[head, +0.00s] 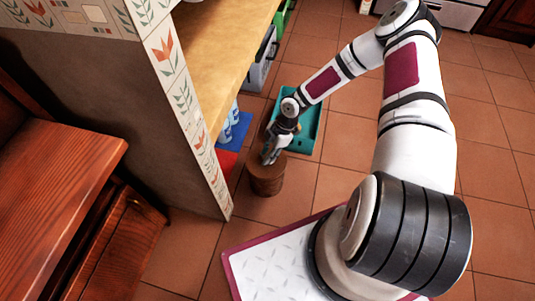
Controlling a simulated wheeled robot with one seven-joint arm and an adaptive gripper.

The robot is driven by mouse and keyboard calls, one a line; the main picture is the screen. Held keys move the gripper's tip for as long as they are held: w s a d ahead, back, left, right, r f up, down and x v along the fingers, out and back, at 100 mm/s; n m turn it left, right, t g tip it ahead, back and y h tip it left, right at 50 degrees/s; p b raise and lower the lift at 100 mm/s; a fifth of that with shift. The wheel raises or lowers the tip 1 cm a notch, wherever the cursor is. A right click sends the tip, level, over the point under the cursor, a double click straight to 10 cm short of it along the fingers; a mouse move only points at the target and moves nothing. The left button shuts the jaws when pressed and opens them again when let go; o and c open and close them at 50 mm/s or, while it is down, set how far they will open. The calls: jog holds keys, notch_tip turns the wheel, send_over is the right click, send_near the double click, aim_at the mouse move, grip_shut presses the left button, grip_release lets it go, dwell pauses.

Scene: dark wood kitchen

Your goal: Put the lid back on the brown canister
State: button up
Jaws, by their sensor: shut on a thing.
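The brown canister (267,181) is upright in the head view, just left of the middle, seen from above against the tiled floor. My gripper (270,157) points down at the canister's top, with its fingers close together. It is shut on the lid, which is small in the picture and mostly hidden by the fingers. The lid's brown colour blends with the canister, and I cannot tell whether it rests on the rim or is held just above it.
A teal tray (310,126) lies behind my gripper. A blue item (241,127) with pale cups (226,128) and a red item (227,163) are left of the canister, beside the tiled wall edge (190,110). A wooden counter (215,55) overhangs there. Open floor (340,190) lies right.

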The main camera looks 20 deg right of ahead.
dwell(0.9)
jog(key=o, duration=1.5)
jog(key=shift+r, duration=0.1)
jog(key=shift+r+p, duration=2.35)
jog(key=shift+r, duration=1)
grip_shut()
